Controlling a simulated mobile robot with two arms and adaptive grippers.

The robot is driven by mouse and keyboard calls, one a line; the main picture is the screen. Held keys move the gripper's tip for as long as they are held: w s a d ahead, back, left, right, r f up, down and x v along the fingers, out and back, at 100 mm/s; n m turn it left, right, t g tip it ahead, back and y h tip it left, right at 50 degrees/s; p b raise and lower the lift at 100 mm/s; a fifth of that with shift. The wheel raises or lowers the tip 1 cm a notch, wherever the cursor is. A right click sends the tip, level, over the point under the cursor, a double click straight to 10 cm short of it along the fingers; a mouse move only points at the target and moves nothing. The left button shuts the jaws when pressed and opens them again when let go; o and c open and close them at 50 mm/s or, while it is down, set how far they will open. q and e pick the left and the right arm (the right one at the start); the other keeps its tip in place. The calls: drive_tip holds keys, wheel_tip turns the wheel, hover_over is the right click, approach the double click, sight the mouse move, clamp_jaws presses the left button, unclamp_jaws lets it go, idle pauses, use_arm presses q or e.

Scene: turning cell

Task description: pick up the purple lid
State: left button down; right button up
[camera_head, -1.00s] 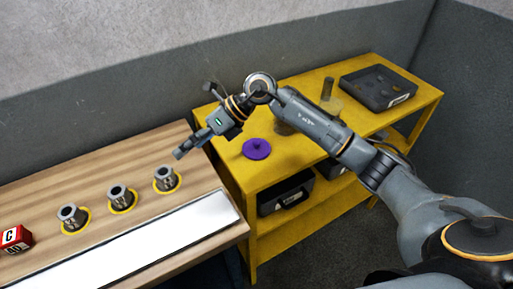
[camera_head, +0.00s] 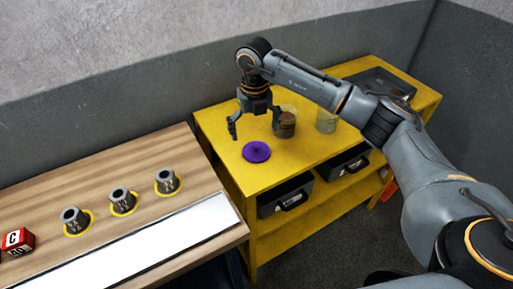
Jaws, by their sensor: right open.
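The purple lid (camera_head: 256,152) lies flat on the top of the yellow shelf unit (camera_head: 305,158), near its left front part. It is round with a small knob in the middle. My right gripper (camera_head: 254,134) points down just above and behind the lid. Its fingers are spread apart, with nothing between them, and they appear clear of the lid. My left gripper is not in view.
A glass jar with brown contents (camera_head: 287,124) stands close to the right of the gripper, and a clear jar (camera_head: 326,122) stands farther right. A dark tray (camera_head: 372,82) is partly behind my arm. Several metal cylinders, among them one (camera_head: 167,181), stand on the wooden table (camera_head: 130,160).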

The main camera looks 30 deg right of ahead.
sight(257, 146)
wheel_tip(257, 146, down, 5)
drive_tip(key=shift+s+d+r+p, duration=0.15)
drive_tip(key=shift+p, duration=0.95)
drive_tip(key=shift+f, duration=0.55)
drive_tip(key=c, duration=1.2)
drive_tip(key=shift+s, duration=0.15)
drive_tip(key=shift+c, duration=1.2)
